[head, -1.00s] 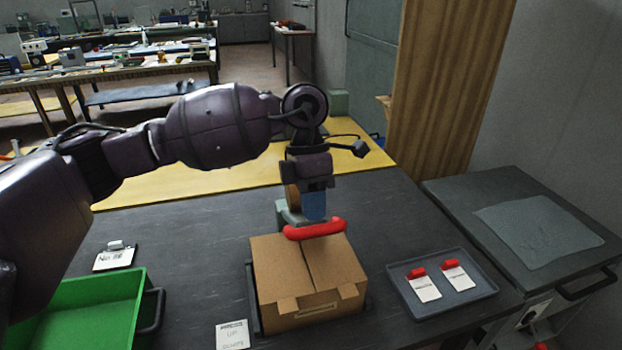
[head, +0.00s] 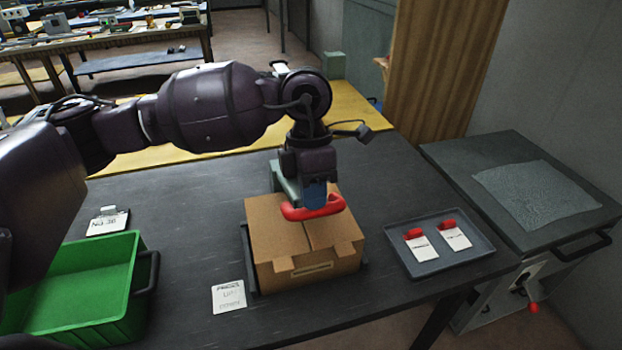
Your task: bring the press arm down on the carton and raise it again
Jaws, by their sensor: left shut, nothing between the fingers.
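The brown carton (head: 290,240) stands closed on the dark table in a low dark holder. The press arm (head: 283,180) is grey-green and comes from behind the carton, ending in a red handle (head: 328,210) over the rear of the carton's top. I cannot tell whether it touches the carton. My left gripper (head: 314,196), with blue fingers, is shut and points down at the red handle, with nothing between its fingers. It seems to touch the handle from above. The gripper and wrist hide part of the press arm. My right gripper is not in view.
A green bin (head: 75,290) stands at the front left, beside a white label card (head: 229,297). A grey tray (head: 400,256) with two red-topped tags lies right of the carton. A dark cabinet (head: 480,165) stands further right.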

